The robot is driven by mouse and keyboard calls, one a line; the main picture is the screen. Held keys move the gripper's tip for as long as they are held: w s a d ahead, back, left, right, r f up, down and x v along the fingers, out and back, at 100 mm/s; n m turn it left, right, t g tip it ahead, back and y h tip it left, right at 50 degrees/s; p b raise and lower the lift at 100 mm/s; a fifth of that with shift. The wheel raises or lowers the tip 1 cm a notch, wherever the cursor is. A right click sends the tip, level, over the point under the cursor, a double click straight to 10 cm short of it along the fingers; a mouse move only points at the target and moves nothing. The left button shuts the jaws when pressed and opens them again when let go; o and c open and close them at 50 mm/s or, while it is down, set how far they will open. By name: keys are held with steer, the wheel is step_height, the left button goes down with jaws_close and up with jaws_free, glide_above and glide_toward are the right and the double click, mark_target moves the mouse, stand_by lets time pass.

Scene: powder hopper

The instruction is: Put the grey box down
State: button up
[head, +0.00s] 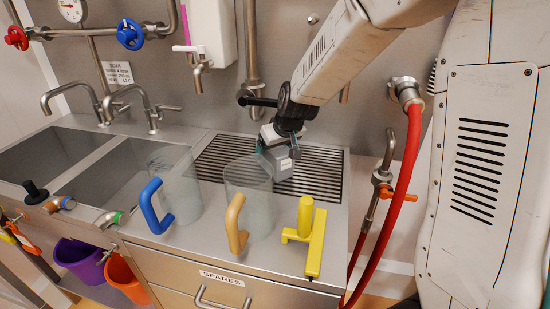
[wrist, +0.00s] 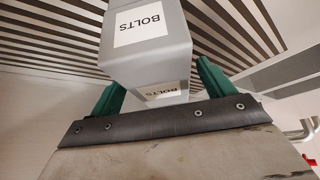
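The grey box (wrist: 150,65) carries white labels reading BOLTS and sits between the two green fingers of my gripper (wrist: 155,85) in the wrist view. The fingers reach along both sides of it. In the head view the box (head: 282,163) hangs from my gripper (head: 277,148) over or on the slatted drain grate (head: 318,180). I cannot tell whether its underside touches the grate. The clear jug with the tan handle (head: 237,222) stands just in front and partly overlaps the box in view.
A clear jug with a blue handle (head: 158,207) stands further left, and a yellow tool (head: 314,243) lies to the right on the steel counter. Sinks (head: 50,155) are at left. A red hose (head: 401,180) hangs at right, beside my arm. Part of the grate is clear.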

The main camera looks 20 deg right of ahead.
steer(key=c, duration=1.3)
